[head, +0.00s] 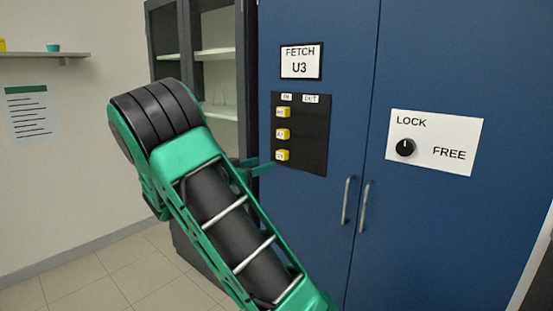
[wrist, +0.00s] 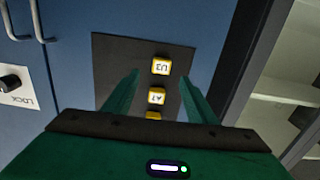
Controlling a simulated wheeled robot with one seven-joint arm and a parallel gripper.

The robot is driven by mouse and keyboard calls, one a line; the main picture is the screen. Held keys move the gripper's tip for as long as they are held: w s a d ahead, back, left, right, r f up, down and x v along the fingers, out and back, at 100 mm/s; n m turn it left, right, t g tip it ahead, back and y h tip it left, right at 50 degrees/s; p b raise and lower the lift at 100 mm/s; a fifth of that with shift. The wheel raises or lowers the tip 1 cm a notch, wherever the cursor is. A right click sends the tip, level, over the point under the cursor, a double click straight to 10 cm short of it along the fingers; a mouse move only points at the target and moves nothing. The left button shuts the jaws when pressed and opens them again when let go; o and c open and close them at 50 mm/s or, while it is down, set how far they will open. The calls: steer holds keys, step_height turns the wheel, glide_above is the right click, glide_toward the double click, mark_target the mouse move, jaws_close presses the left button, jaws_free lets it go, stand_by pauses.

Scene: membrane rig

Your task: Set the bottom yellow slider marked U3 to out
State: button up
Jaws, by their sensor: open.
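The bottom yellow slider marked U3 (head: 282,155) sits at the left, under the IN label, on a black panel (head: 314,140) fixed to the blue cabinet. The OUT label (head: 310,98) is at the panel's upper right. In the wrist view, which is upside down, the U3 slider (wrist: 160,66) lies between the lines of my two fingers. My gripper (wrist: 158,72) is open and empty, one finger on each side. In the head view my gripper (head: 262,168) is at the panel's lower left, partly hidden by my arm. Whether it touches the slider I cannot tell.
Two more yellow sliders, the top (head: 282,112) and the middle (head: 283,134), also sit at the left. A FETCH U3 sign (head: 301,62) is above. A LOCK/FREE knob (head: 405,148) and door handles (head: 346,200) are to the right. An open-shelved cabinet (head: 215,75) stands left.

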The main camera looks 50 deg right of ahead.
mark_target(279, 155)
steer(key=d, duration=0.3)
steer(key=w+d, duration=0.1)
steer(key=d, duration=0.6)
steer(key=shift+w+d+r, duration=0.2)
steer(key=shift+d, duration=0.05)
